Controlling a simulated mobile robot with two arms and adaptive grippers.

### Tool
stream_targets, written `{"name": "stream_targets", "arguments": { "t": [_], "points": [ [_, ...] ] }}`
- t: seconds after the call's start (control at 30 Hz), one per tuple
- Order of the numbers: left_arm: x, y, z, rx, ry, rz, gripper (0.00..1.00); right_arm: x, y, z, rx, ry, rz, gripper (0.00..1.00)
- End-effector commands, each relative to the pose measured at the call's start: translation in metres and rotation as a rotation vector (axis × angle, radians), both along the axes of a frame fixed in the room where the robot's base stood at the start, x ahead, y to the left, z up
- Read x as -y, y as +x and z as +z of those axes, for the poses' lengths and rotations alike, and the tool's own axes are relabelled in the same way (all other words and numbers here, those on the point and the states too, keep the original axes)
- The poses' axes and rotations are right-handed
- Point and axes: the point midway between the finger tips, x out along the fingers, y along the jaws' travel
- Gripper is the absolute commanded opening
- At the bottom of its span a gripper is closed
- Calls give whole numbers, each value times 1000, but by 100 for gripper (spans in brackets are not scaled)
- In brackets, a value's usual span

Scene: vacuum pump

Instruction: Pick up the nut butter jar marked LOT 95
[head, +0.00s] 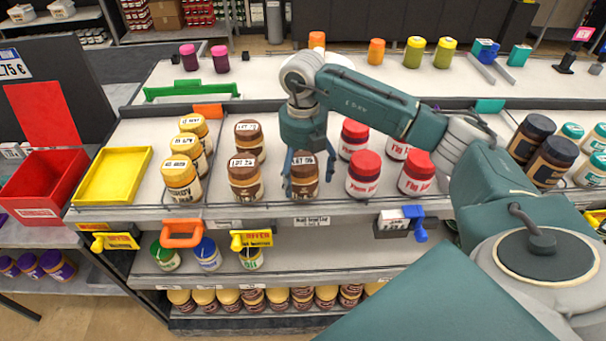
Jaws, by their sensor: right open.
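Three brown-lidded nut butter jars stand on the upper shelf: a back one (249,142), a front left one (245,182) and a front right one (305,184). Their lids carry white LOT labels, but the numbers are too small for me to read surely, so I cannot tell which is LOT 95. My right gripper (306,172) points down at the front right jar. Its fingers are open, one on either side of that jar's lid in the picture. I cannot tell whether they touch it. My left gripper is not in view.
Yellow-lidded jars (183,180) stand to the left and red-lidded jars (364,176) close to the right. A yellow tray (80,190) and a red bin (20,193) lie further left. Tags and an orange clip (183,241) hang at the shelf's front edge.

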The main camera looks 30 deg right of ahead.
Motion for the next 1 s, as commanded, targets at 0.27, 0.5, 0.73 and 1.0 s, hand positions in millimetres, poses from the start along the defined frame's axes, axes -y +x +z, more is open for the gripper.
{"name": "stream_targets", "arguments": {
  "t": [0.27, 0.5, 0.73, 1.0],
  "points": [
    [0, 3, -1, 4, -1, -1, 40, 0, 0, 0, 1, 1, 0, 62],
    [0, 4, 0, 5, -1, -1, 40, 0, 1, 1, 3, 0, 0, 18],
    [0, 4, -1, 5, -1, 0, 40, 0, 1, 2, 3, 0, 0, 18],
    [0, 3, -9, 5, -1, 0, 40, 0, 2, 22, 6, 2, 0, 18]
  ]
}}
